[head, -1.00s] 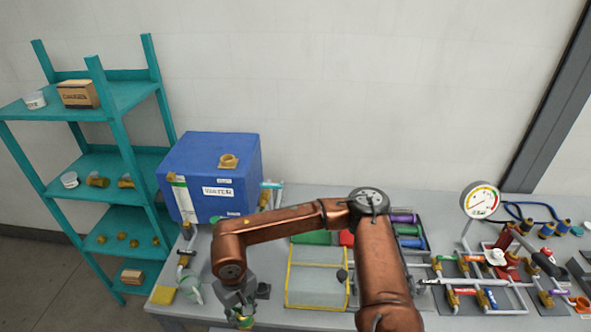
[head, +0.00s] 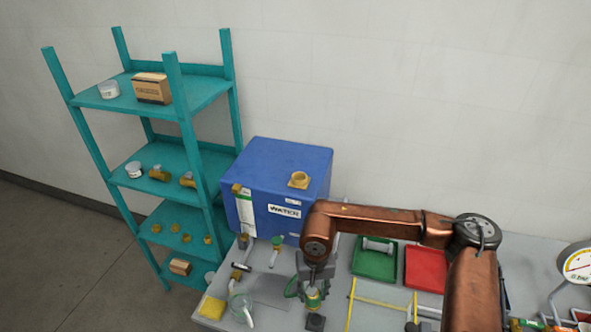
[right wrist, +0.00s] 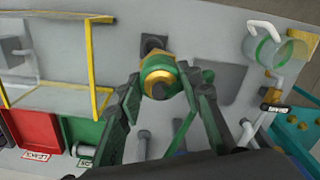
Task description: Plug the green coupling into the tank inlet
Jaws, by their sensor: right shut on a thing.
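My right gripper (head: 308,290) is shut on the green coupling (head: 313,298), a short green and brass piece held over the bench, in front of the blue water tank (head: 262,200). In the right wrist view the coupling (right wrist: 160,76) shows its brass end between both green-padded fingers (right wrist: 160,92). The tank has a brass fitting (head: 299,180) on top and another at its upper left edge. A pipe stub with a green band (head: 277,243) stands by the tank's lower front, apart from the coupling. I cannot tell which fitting is the inlet. My left gripper is out of view.
A teal shelf (head: 188,118) stands left of the tank. Green (head: 375,262) and red (head: 426,268) trays and a yellow-edged frame are to the right.

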